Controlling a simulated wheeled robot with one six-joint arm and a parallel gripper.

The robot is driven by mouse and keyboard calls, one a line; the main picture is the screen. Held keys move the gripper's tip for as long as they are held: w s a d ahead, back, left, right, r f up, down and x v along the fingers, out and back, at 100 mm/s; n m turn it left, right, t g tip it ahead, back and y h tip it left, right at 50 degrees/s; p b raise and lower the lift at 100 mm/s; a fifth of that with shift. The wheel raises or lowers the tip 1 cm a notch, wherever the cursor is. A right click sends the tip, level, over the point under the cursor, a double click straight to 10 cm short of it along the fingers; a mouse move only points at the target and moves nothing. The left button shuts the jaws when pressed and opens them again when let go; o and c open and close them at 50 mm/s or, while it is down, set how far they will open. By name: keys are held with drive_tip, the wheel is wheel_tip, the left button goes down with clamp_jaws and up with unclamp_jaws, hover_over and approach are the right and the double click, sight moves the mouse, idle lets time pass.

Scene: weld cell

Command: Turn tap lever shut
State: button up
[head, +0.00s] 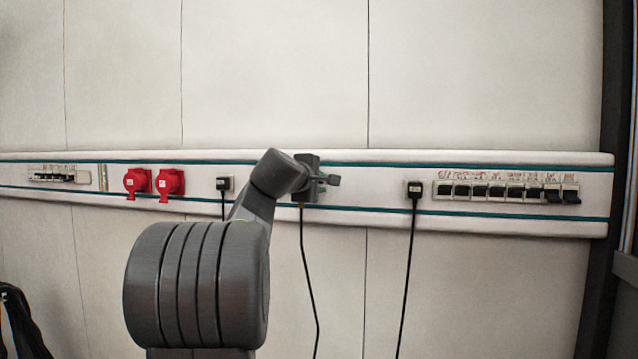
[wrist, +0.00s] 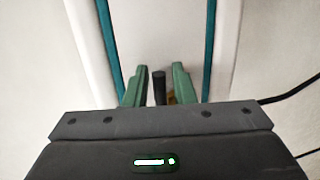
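My gripper (head: 326,181) is at the wall trunking, right of the middle in the head view. In the wrist view its two green fingers (wrist: 159,78) stand apart, with a short dark upright piece (wrist: 159,88) between them. Gaps show on both sides of this piece, so the fingers do not look closed on it. A small yellowish part (wrist: 171,97) shows beside it, partly hidden by the right finger. I cannot tell whether these belong to the tap. No tap lever can be made out for certain; my gripper and arm hide that stretch of trunking in the head view.
The white trunking (head: 330,215) with teal stripes crosses the wall. Two red sockets (head: 152,184) and a black plug (head: 224,184) are left of my gripper. Another plug (head: 414,191) and a switch row (head: 507,192) are to its right. Black cables (head: 405,275) hang down.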

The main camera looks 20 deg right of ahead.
clamp_jaws()
drive_tip(key=shift+r+p, duration=0.1)
drive_tip(key=shift+p, duration=0.2)
drive_tip(key=shift+d+n+y+p, duration=0.1)
drive_tip(key=shift+n+y+p, duration=0.2)
drive_tip(key=shift+p, duration=0.1)
drive_tip(key=shift+w+d+n+t+y+p, duration=0.1)
drive_tip(key=shift+w+n+t+y+p, duration=0.1)
drive_tip(key=shift+n+t+y+p, duration=0.35)
drive_tip(key=shift+o, duration=0.8)
unclamp_jaws()
